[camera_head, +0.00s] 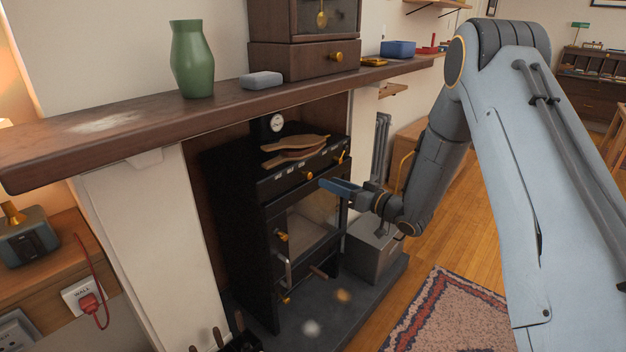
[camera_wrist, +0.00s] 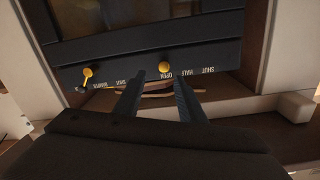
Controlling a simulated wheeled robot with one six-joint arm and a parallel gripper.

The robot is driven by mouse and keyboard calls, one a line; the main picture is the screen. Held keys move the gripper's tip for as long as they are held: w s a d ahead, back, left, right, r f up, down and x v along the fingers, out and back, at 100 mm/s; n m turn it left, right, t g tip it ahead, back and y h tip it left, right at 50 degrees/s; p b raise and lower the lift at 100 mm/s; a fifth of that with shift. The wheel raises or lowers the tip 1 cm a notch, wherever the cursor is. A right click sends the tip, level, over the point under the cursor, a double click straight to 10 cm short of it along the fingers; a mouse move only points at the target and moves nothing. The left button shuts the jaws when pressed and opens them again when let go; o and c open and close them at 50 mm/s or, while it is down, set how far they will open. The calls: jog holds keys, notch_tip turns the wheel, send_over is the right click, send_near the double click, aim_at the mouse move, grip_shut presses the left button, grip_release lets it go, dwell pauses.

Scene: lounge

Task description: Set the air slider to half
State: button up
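The black stove (camera_head: 235,230) has a front rail with a brass knob (camera_head: 308,174) beside several small white labels. In the upside-down wrist view this knob (camera_wrist: 164,66) stands by the word OPEN, with HALF and SHUT further right. A second brass knob (camera_wrist: 88,73), seemingly a tilted lever, sits to its left. My gripper (camera_wrist: 160,77) is open, its two dark fingers pointing at the rail with the knob by OPEN in line between them. I cannot tell whether they touch it. In the head view my gripper (camera_head: 324,184) is just in front of the rail.
Wooden bellows (camera_head: 295,148) lie on the stove top beside a round gauge (camera_head: 276,123). The mantel shelf (camera_head: 130,125) above bears a green vase (camera_head: 192,60) and a grey block (camera_head: 261,80). A grey metal box (camera_head: 372,250) stands right of the stove. The rug (camera_head: 450,310) is clear.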

aim_at(311, 176)
jog(key=shift+y, duration=0.4)
jog(key=x, duration=0.8)
jog(key=shift+s+a+p, duration=0.2)
jog(key=shift+s+p, duration=0.05)
jog(key=shift+p, duration=0.05)
grip_shut()
